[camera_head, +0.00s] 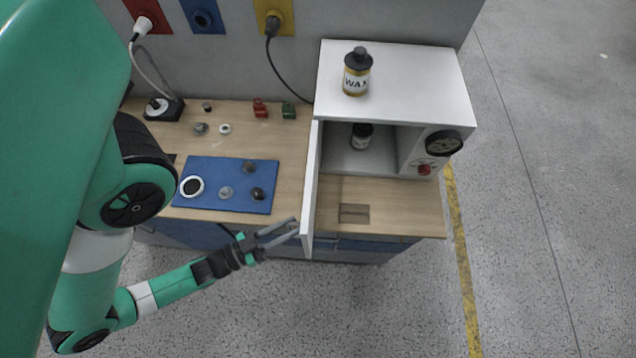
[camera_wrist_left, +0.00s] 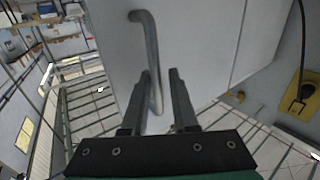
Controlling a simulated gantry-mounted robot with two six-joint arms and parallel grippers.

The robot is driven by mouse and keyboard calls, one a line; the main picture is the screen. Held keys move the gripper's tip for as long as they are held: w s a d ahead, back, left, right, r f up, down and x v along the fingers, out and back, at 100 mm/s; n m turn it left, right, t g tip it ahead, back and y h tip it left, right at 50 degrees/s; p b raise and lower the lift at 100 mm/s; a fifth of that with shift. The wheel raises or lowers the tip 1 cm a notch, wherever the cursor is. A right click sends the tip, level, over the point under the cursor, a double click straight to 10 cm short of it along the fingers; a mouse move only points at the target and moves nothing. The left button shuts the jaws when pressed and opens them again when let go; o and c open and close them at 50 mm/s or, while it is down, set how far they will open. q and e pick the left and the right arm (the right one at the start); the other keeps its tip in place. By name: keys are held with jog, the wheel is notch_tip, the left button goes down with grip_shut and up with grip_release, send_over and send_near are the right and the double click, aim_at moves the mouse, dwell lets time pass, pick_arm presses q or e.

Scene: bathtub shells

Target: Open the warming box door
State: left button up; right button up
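The white warming box (camera_head: 440,90) stands on the workbench at the right. Its door (camera_head: 310,200) is swung wide open, sticking out from the box's left side toward the bench's front edge. My left gripper (camera_head: 297,227) is at the door's near end, on its left side. In the left wrist view, the grey bar handle (camera_wrist_left: 150,45) runs down the door face (camera_wrist_left: 200,45), its lower part between the fingers of my left gripper (camera_wrist_left: 160,75). The fingers are apart, with a gap beside the handle. My right gripper is out of view.
A wax bottle (camera_head: 357,75) stands on top of the box, and another bottle (camera_head: 362,136) stands inside. A blue mat (camera_head: 215,203) with small parts lies on the bench left of the door. The floor in front is clear.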

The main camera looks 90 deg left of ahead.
pick_arm(q)
jog(key=b+v, duration=0.1)
jog(key=v, duration=1)
jog(key=shift+s+b, duration=0.2)
jog(key=shift+b, duration=0.15)
